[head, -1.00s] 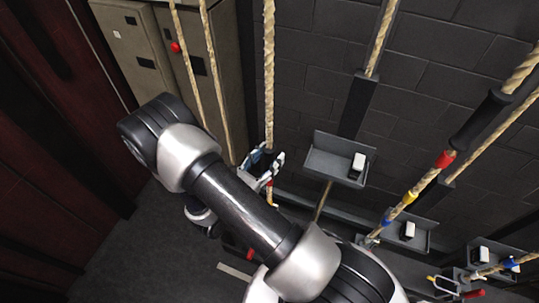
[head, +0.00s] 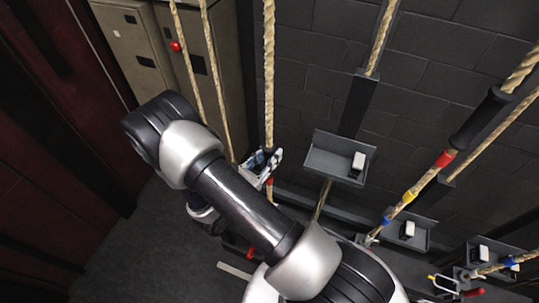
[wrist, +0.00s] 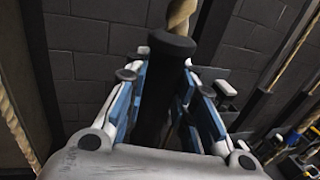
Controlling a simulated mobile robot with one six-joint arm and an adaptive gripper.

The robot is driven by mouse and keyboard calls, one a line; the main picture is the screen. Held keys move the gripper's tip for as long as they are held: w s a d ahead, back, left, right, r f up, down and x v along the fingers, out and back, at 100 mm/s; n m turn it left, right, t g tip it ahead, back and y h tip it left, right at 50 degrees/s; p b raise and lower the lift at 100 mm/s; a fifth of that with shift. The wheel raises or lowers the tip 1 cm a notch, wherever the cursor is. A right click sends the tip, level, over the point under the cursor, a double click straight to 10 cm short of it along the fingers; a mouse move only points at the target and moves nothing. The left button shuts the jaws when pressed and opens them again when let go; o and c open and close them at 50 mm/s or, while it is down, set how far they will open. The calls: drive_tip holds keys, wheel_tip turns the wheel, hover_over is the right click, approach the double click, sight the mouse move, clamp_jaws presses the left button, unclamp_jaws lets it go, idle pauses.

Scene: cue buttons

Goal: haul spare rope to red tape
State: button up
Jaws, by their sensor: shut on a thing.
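My gripper (head: 262,163) is at the hanging rope (head: 269,75) left of the middle in the head view. In the wrist view my gripper (wrist: 166,92) has its blue-padded fingers on either side of a black sleeve (wrist: 166,62) and is shut on it. Tan rope (wrist: 181,14) comes out of the sleeve's top. A band of red tape (head: 269,183) shows just below my gripper in the head view. My arm hides what lies lower. Another red tape band (head: 445,158) is on a slanting rope at the right.
A grey wall tray (head: 338,160) with a white block is right of my gripper. More trays and ropes with yellow and blue bands (head: 410,196) stand farther right. Beige cabinets (head: 135,45) and two thin ropes (head: 211,75) are at the left.

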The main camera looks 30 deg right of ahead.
clamp_jaws()
wheel_tip(320, 180, down, 17)
drive_tip(key=b, duration=1.4)
drive_tip(key=shift+f, duration=0.1)
drive_tip(key=o, duration=1)
unclamp_jaws()
drive_tip(key=shift+o, duration=0.2)
approach(269, 184)
drive_tip(key=shift+w+a+f, duration=0.1)
drive_tip(key=shift+a+f, duration=0.2)
drive_tip(key=shift+f, duration=0.25)
drive_tip(key=shift+a+f, duration=0.3)
drive_tip(key=shift+f, duration=0.3)
